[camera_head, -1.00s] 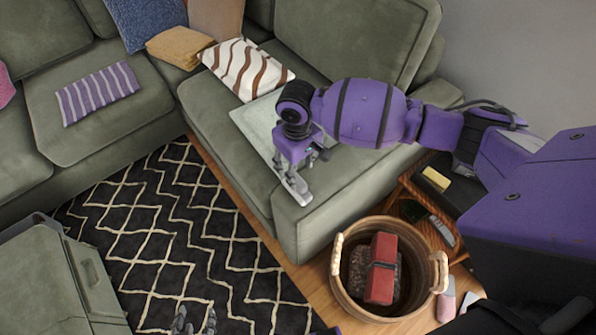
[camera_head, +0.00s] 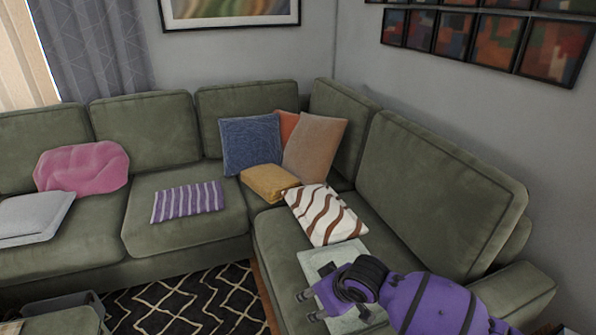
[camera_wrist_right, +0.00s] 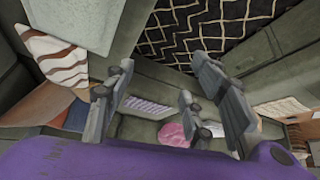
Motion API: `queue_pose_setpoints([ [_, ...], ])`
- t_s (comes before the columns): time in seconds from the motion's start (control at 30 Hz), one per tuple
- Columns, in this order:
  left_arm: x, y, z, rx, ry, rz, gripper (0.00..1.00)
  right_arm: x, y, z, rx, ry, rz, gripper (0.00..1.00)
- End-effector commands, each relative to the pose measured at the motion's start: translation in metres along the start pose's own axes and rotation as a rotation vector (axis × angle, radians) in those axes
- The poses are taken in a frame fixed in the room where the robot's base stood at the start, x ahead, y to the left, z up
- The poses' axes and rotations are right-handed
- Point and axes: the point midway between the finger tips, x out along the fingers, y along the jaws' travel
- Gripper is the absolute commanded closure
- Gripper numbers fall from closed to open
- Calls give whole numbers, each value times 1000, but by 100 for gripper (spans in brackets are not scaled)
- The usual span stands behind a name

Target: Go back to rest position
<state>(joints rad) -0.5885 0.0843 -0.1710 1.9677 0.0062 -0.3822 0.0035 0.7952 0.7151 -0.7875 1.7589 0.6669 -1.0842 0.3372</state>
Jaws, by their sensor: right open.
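My right gripper (camera_head: 308,305) is at the end of my purple right arm, low at the right of the head view, over the seat of the green sectional (camera_head: 284,258). In the right wrist view its fingers (camera_wrist_right: 165,100) are spread apart with nothing between them. The rug and sofa show beyond the fingers. The gripper overlaps a flat pale board or cushion (camera_head: 338,258) on the seat; I cannot tell whether they touch. My left gripper is in neither current view.
A white and brown wavy pillow (camera_head: 325,214) lies behind the pale item. Blue (camera_head: 250,145), tan (camera_head: 314,148), mustard (camera_head: 268,182), purple striped (camera_head: 188,202) and pink (camera_head: 82,167) cushions lie on the sofa. A black patterned rug (camera_head: 185,305) covers the floor in front. Walls stand behind.

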Motion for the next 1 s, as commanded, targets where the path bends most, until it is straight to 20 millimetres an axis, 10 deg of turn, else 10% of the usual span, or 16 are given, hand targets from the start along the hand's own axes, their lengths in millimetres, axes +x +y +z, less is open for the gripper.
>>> queue_pose_setpoints([
  [0.27,-1,4,-2,-3,-2,7,60,2,-44,-1,-13,319,-23,50],
  [0.47,-3,5,-6,-5,1,9,60,-12,-49,48,68,484,72,50],
  [0.73,-8,5,-12,-5,8,10,60,-41,-41,197,255,454,282,50],
  [1.0,-10,4,-16,2,14,12,60,-66,-75,345,457,256,363,50],
])
